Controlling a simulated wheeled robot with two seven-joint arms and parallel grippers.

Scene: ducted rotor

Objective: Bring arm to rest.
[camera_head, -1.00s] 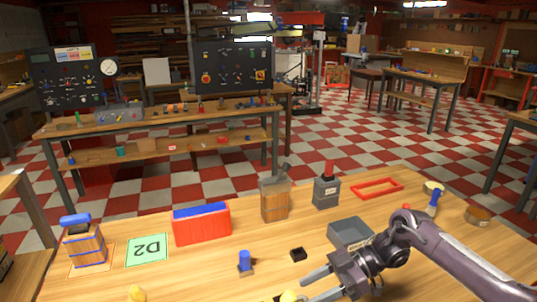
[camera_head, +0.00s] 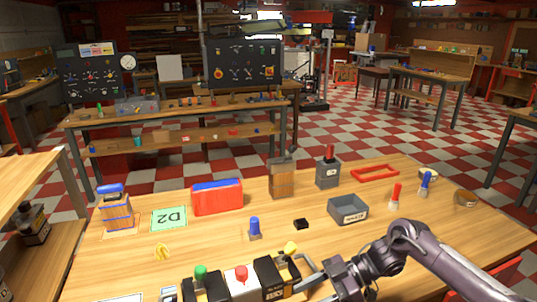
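My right arm reaches in from the right over the front of the wooden table. Its gripper (camera_head: 307,273) points left, with its two fingers apart. The fingertips are close to the right side of a black box with a pale label (camera_head: 273,280); I cannot tell whether they touch it. I see nothing clearly held between the fingers. A yellow piece (camera_head: 290,248) shows just behind the fingers. My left arm and gripper are not in view.
Near the front edge stand a red-topped white box (camera_head: 241,280) and a green-topped dark box (camera_head: 203,285). Behind are a blue-topped piece (camera_head: 254,228), grey bin (camera_head: 348,210), red box (camera_head: 217,198) and D2 card (camera_head: 169,219).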

